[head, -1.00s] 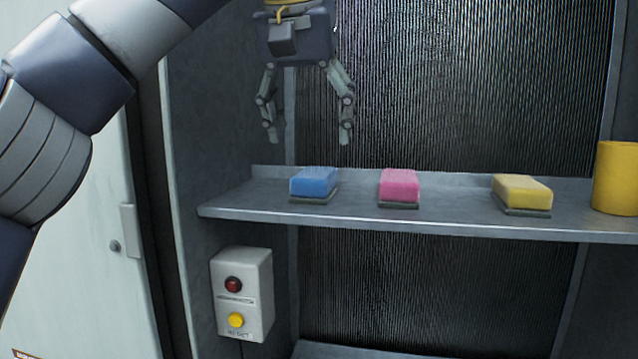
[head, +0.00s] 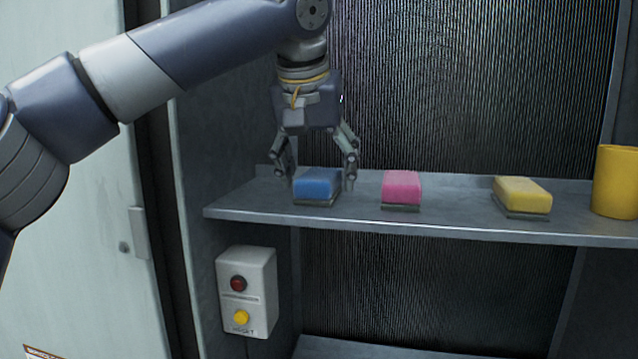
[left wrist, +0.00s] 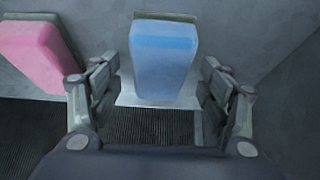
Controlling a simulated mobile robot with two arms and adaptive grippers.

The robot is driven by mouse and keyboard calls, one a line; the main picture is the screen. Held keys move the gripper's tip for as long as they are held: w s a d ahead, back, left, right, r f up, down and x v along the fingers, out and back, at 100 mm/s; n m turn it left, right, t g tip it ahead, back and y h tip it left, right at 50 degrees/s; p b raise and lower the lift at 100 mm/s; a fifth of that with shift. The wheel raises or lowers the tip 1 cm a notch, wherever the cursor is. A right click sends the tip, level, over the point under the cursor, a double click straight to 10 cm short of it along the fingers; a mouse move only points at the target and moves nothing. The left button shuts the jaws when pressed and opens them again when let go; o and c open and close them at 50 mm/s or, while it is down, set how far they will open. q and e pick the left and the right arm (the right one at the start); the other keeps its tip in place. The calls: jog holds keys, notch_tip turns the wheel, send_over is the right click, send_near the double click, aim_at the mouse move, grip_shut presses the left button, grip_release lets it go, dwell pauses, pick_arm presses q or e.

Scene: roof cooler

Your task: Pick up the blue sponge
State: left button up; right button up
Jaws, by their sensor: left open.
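The blue sponge (head: 317,184) lies on the left part of the grey metal shelf, with a dark scouring layer underneath. My left gripper (head: 320,184) points down over it, open, with one finger on each side of the sponge. In the left wrist view the blue sponge (left wrist: 164,60) shows between the two open fingers (left wrist: 160,88), with a gap on both sides. My right gripper is not in view.
A pink sponge (head: 402,188) lies close to the right on the shelf (head: 450,222). A yellow sponge (head: 522,193) and a yellow cylinder (head: 615,182) stand further right. A box with red and yellow buttons (head: 247,291) hangs below the shelf.

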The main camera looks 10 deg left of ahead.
pick_arm(q)
jog(key=shift+f, duration=0.15)
jog(key=shift+f, duration=0.1)
dwell(0.3)
jog(key=c, duration=1)
